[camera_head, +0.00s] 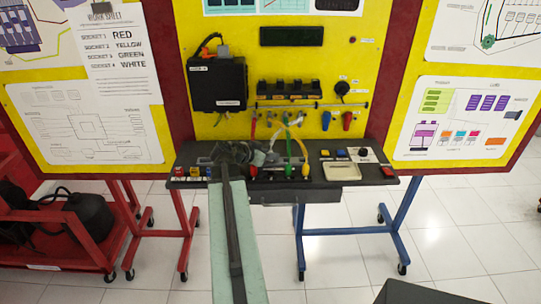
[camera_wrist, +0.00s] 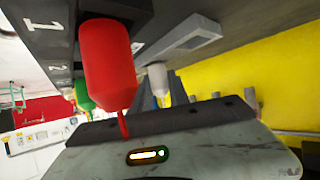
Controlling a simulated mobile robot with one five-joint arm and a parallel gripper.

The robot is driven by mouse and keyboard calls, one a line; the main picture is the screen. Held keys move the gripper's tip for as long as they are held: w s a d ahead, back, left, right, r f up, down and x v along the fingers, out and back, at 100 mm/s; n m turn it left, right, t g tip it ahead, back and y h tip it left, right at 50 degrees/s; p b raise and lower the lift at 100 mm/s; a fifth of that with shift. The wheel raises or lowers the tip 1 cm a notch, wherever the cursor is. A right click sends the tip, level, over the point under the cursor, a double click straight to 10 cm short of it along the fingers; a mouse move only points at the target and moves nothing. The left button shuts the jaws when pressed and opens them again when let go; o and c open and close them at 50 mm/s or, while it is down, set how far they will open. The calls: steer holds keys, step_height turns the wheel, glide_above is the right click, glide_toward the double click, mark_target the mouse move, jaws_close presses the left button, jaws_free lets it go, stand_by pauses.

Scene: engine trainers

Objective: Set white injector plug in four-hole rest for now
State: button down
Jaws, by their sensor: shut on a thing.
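The white injector plug (camera_wrist: 157,76) shows small in the wrist view, between the dark fingers of my gripper (camera_wrist: 161,93), which are shut on it. In the head view my gripper (camera_head: 238,152) is over the left middle of the black bench shelf, and it hides most of the plug. A red plug (camera_wrist: 110,65) hangs large and close to the camera in the wrist view, with a green plug (camera_wrist: 82,96) behind it. A light grey bar (camera_wrist: 192,36) lies beside the white plug; I cannot tell whether it is the four-hole rest or whether they touch.
The shelf (camera_head: 335,182) carries a yellow-ended plug lead (camera_head: 305,168), a pale tray (camera_head: 340,171) and small coloured blocks (camera_head: 180,171) at its left end. The yellow panel (camera_head: 375,100) with a black box (camera_head: 217,85) stands behind. Loose cables hang close to my gripper.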

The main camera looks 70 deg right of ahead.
steer(key=c, duration=1.5)
jaws_free()
steer(key=shift+w+a+r+p, duration=0.25)
steer(key=shift+a+r+p, duration=0.35)
steer(key=shift+p, duration=0.05)
steer(key=shift+w+a+r+p, duration=0.25)
steer(key=shift+a+r+p, duration=0.35)
steer(key=shift+p+v, duration=0.35)
steer(key=shift+v, duration=0.4)
step_height(320, 180, up, 5)
steer(key=p, duration=0.4)
steer(key=shift+f+p, duration=0.2)
steer(key=shift+p, duration=0.1)
